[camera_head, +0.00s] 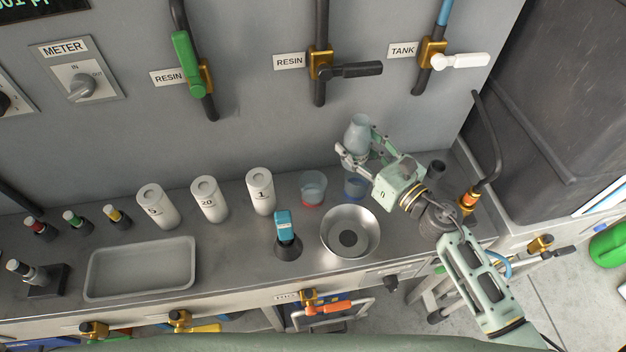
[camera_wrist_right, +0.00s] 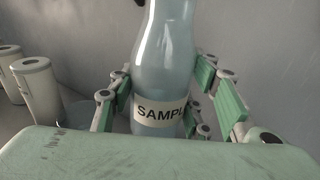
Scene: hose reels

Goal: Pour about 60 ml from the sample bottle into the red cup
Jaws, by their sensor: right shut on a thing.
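The sample bottle (camera_head: 358,134) is a clear, pale blue bottle. In the right wrist view it (camera_wrist_right: 164,60) stands between the finger pads, with a label reading "SAMPL". My right gripper (camera_head: 357,152) is shut on it and holds it above the counter, near the back wall. The bottle looks close to upright. The red cup (camera_head: 312,188) is a clear cup with a red base, on the counter left of and below the bottle. A similar cup with blue (camera_head: 354,187) stands under my right gripper, partly hidden by it. My left gripper is not in view.
White canisters marked 1 (camera_head: 261,191), 20 (camera_head: 209,198) and 5 (camera_head: 156,205) stand to the left. A shallow tray (camera_head: 140,268) lies front left. Valve handles jut from the wall.

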